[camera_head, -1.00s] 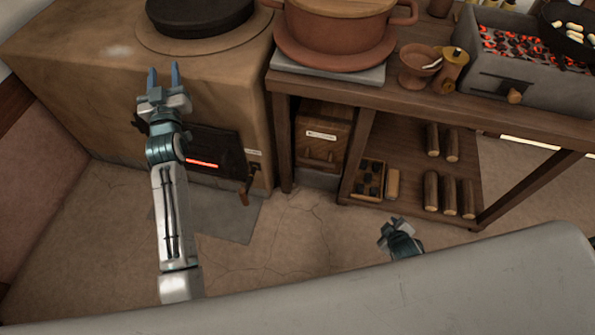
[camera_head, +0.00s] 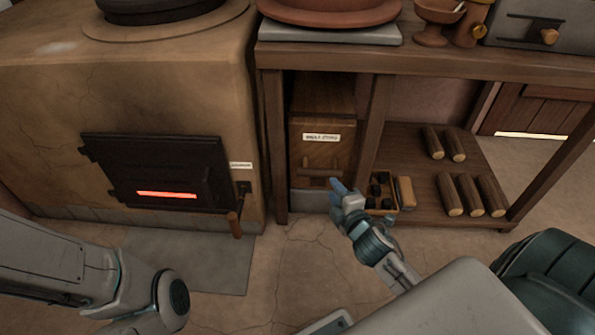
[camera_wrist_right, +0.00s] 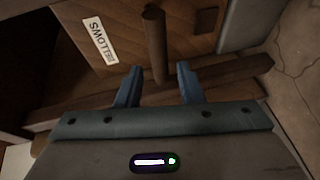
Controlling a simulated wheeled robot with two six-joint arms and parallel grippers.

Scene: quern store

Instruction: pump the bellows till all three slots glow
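The bellows (camera_head: 322,130) is a wooden box with a white label under the table. It also shows tilted in the right wrist view (camera_wrist_right: 190,45), where the label seems to read bellows. A round wooden handle (camera_wrist_right: 154,45) sticks out from its front. My right gripper (camera_head: 342,187) is at the handle; in the right wrist view its two blue fingers (camera_wrist_right: 158,88) stand apart on either side of the handle, with gaps showing. The dark stove door (camera_head: 155,165) has one glowing orange slot (camera_head: 167,194); I make out no other lit slot. My left gripper is out of view.
A lever with a wooden grip (camera_head: 236,224) hangs at the stove's right edge. A small box of dark lumps (camera_head: 382,208) sits close by my right gripper. Several logs (camera_head: 464,194) lie on the low shelf. A table leg (camera_head: 272,145) stands left of the bellows.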

